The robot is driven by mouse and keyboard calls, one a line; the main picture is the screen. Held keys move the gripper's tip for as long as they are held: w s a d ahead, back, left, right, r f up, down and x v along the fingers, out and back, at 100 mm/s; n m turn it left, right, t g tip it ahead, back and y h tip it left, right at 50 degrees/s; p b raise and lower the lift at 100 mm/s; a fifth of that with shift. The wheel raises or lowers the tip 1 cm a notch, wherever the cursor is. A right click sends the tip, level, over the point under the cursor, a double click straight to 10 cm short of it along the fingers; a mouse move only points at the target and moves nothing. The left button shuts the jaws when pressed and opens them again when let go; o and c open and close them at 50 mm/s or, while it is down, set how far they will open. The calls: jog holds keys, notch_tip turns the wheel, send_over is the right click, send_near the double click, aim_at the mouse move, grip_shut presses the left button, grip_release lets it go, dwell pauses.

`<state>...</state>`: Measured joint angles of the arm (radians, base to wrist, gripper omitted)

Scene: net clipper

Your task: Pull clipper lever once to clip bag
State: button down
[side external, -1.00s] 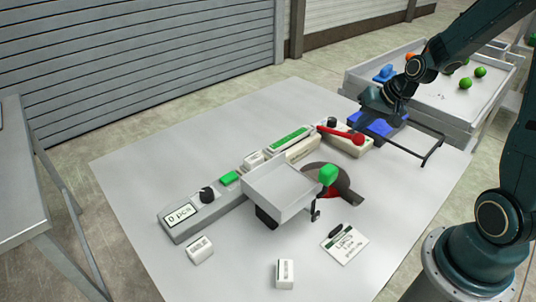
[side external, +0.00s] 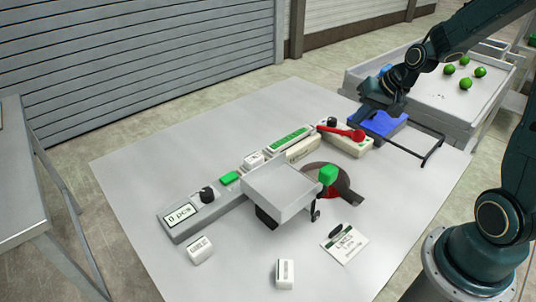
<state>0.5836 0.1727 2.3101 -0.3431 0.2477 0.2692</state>
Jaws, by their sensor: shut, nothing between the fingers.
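My gripper (side external: 372,118) is shut and empty, low behind the lever, just up and right of the red knob. It appears apart from the knob, though a small gap is hard to judge. No bag is clearly visible.
A grey box-like tray (side external: 280,190) stands mid-table beside a long control strip with a "0 pcs" display (side external: 180,215). A blue block (side external: 383,122) and a black wire frame (side external: 432,155) lie beside my gripper. Small white labelled blocks and a card lie in front.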

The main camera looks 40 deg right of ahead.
jog(key=r, duration=0.1)
jog(key=w+r, duration=0.1)
jog(key=r, duration=0.2)
jog(key=shift+w+r, duration=0.25)
jog(key=shift+r, duration=0.1)
dwell(0.8)
jog(key=s+a+r+n, duration=0.4)
jog(key=s+a, duration=0.2)
jog(key=s, duration=0.4)
jog(key=s+a+r+n, duration=0.4)
jog(key=s+a, duration=0.3)
jog(key=s, duration=0.3)
jog(key=shift+a+h, duration=0.3)
jog(key=shift+h, duration=0.1)
